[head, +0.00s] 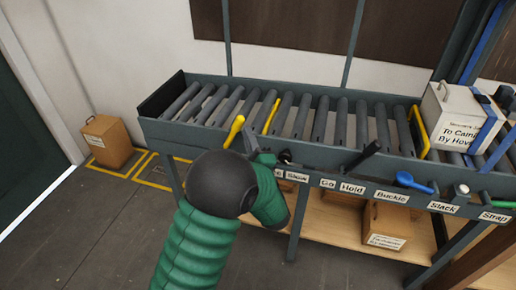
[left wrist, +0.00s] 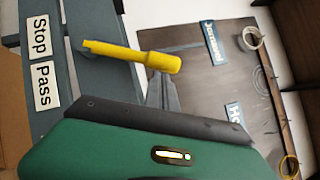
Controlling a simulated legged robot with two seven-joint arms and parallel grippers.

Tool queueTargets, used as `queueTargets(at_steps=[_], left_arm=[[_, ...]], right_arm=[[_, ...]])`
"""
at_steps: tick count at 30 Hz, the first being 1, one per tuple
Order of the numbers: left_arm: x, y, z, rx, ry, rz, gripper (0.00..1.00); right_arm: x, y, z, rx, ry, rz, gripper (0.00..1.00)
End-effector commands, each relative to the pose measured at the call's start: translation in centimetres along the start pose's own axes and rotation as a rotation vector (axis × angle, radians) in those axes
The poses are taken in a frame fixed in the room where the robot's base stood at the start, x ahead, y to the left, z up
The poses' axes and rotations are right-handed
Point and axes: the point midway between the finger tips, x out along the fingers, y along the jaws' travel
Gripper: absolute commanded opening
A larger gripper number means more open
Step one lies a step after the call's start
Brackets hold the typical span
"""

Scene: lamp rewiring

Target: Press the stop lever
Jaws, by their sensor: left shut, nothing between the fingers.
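The yellow stop lever (head: 234,131) sticks up from the front rail of the roller conveyor, left of my left gripper (head: 252,142). In the left wrist view the yellow lever (left wrist: 130,56) lies across the picture, near the labels "Stop" (left wrist: 39,37) and "Pass" (left wrist: 43,86). My left gripper's fingers (left wrist: 162,91) are shut and empty, with their tips close to the lever's thick end. I cannot tell whether they touch it. My left forearm hides part of the rail and its labels in the head view. My right gripper is not in view.
Along the rail to the right are a black lever (head: 362,158), a blue lever (head: 413,182) and a green lever (head: 502,204). A white box (head: 462,114) sits on the rollers at right. A cardboard box (head: 107,140) stands on the floor at left.

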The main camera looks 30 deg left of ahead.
Motion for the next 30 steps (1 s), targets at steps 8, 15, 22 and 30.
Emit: queueTargets(at_steps=[8, 15, 22, 30], left_arm=[[0.2, 0.0, 0.2, 0.000, 0.001, 0.000, 0.00], [0.3, -0.2, 0.4, -0.009, 0.001, 0.008, 0.00], [1.1, -1.1, 1.4, -0.073, 0.001, 0.054, 0.00], [2.8, -1.9, 3.9, -0.237, -0.001, 0.175, 0.00]], right_arm=[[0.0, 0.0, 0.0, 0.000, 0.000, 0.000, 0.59], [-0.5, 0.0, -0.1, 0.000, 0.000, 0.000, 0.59], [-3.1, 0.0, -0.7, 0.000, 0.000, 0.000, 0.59], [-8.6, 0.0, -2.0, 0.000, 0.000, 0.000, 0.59]])
